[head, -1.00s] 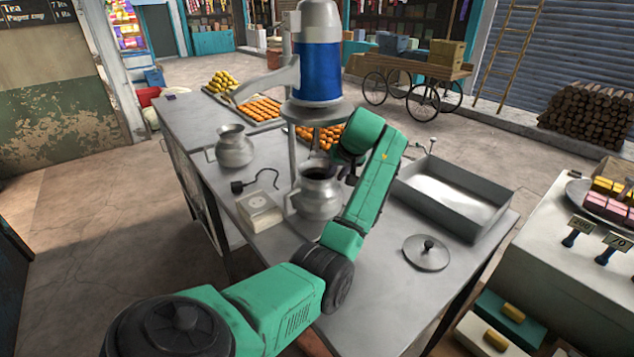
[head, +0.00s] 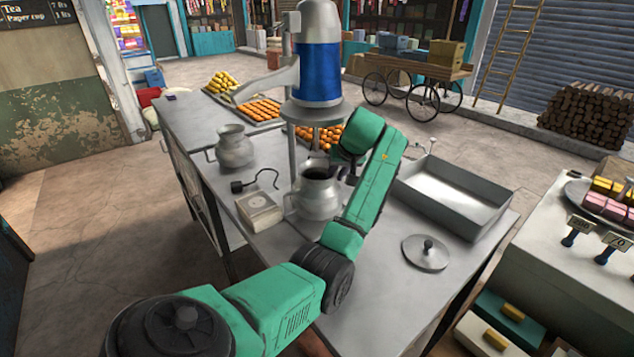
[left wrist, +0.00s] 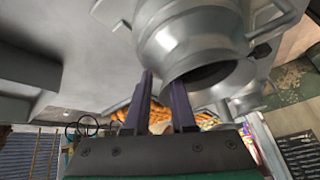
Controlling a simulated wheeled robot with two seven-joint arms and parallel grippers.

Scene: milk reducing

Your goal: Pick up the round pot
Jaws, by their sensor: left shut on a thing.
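The round pot (head: 317,197), grey metal with a wide belly and a dark open mouth, stands upright on the metal counter (head: 390,290) in the head view. My left gripper (head: 341,173) is at its mouth on the right side, partly hidden behind my green forearm. The pot (left wrist: 190,40) also fills the upper middle of the left wrist view. There my left gripper's two dark fingers (left wrist: 164,101) are at its rim, one outside and one across the mouth, shut on the rim. I cannot tell a gap between pot and counter. My right gripper is not in view.
A second metal pot (head: 235,148) stands to the left. A white box (head: 259,210) is beside the round pot. A blue cylinder machine (head: 317,70) stands behind it. A shallow metal tray (head: 455,200) and a lid (head: 425,254) are on the right. The front counter is clear.

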